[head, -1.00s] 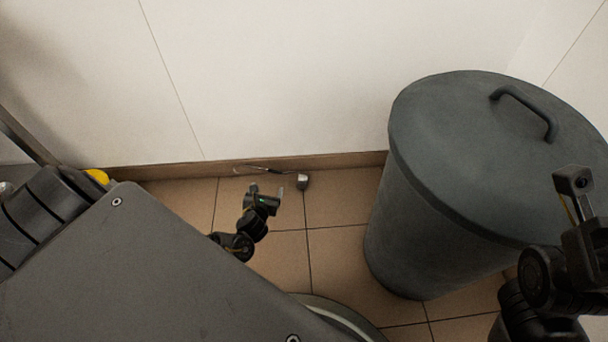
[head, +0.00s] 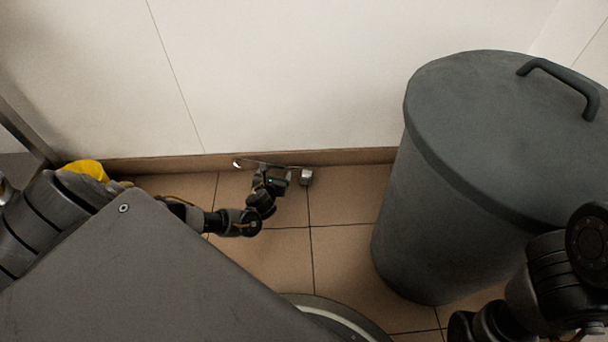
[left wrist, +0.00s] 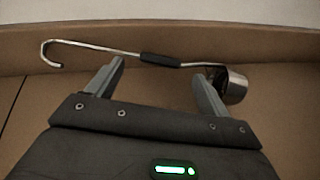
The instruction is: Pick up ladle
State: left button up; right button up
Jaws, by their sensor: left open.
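The ladle (left wrist: 110,50) lies on the tiled floor against the baseboard. It has a thin metal handle with a hooked end at left, a dark grip section, and a metal cup (left wrist: 237,86) at right. In the head view its cup (head: 306,177) shows just right of my left gripper (head: 272,172), which covers part of the handle. In the left wrist view my left gripper (left wrist: 162,85) is open, its fingers spread on either side of the dark grip section and just short of the handle. Nothing is between the fingers. My right arm shows at the lower right, but its fingers are not visible.
A large grey lidded bin (head: 455,190) stands on the floor to the right of the ladle. A white wall (head: 290,80) with a brown baseboard runs behind the ladle. Tiled floor (head: 340,250) is clear between the ladle and the bin. A yellow object (head: 86,169) shows at left.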

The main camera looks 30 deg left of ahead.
pick_arm(q)
jog(key=shift+b+x, duration=0.6)
jog(key=shift+x, duration=0.7)
jog(key=shift+s, duration=0.1)
jog(key=shift+r, duration=0.1)
jog(key=c, duration=1.2)
